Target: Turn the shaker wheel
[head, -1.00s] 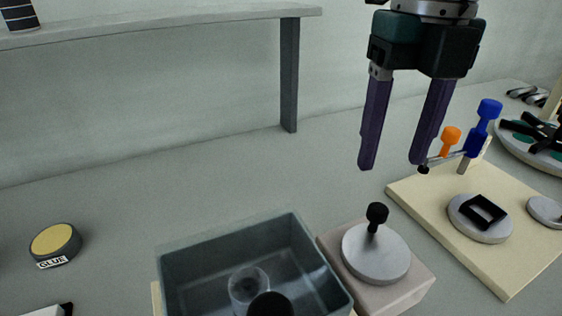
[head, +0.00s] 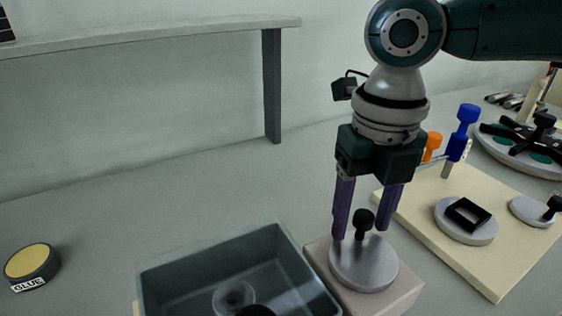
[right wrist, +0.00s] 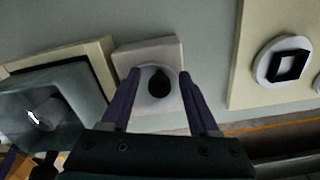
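The shaker wheel (head: 365,268) is a grey disc with an upright black knob (head: 363,222). It lies on a pale block (head: 400,297) against the right side of a grey, see-through bin (head: 175,285). My right gripper (head: 360,234) points down over the wheel with its purple fingers open, one on each side of the knob. In the right wrist view the knob (right wrist: 159,86) stands between the fingers with a gap on both sides. The fingertips are low, close to the disc; whether they touch it I cannot tell.
A cream board (head: 480,265) at the right carries discs, a black square frame (head: 467,214), and blue (head: 462,130) and orange (head: 432,145) knobs. A round tray (head: 520,145) stands behind it. A glue tin (head: 31,264) sits at the left. The bench behind the bin is clear.

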